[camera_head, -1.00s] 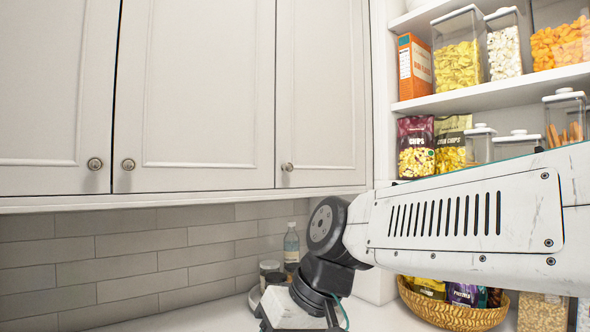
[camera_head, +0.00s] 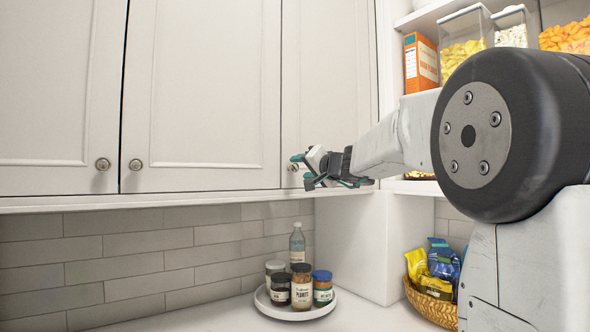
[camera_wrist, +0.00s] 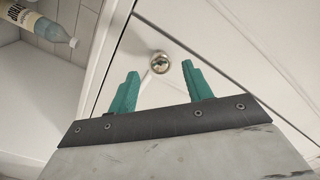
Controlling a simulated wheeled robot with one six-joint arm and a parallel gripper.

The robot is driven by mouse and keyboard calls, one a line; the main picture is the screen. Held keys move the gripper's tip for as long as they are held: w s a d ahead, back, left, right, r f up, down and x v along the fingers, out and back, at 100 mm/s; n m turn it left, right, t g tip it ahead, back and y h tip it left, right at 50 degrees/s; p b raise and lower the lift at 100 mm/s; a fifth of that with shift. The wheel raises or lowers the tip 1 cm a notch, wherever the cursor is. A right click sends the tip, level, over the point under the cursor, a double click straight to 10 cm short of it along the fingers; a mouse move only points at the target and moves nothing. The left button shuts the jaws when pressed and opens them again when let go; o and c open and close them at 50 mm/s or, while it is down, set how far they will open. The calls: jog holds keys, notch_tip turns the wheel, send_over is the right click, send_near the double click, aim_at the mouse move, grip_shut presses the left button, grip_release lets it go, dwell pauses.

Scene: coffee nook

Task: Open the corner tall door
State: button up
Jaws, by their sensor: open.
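The corner tall door (camera_head: 330,80) is the narrow white panel door at the right of the upper cabinets, and it is shut. Its round metal knob (camera_head: 292,167) sits low on its left side. My gripper (camera_head: 304,172) is open just in front of the knob, with its teal fingers toward the door. In the wrist view the knob (camera_wrist: 160,62) shows centred between the two spread fingertips (camera_wrist: 160,70), slightly beyond them. Nothing is held. I cannot tell whether the fingers touch the door.
Two wider white doors (camera_head: 205,80) with knobs are to the left. Below, a round white tray (camera_head: 288,313) holds several jars and a bottle (camera_head: 297,243) on the counter. Open shelves with food and a wicker basket (camera_head: 430,305) are at the right.

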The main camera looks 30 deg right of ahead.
aim_at(295, 168)
jog(key=shift+w+a, duration=0.1)
jog(key=shift+w, duration=1.6)
grip_shut()
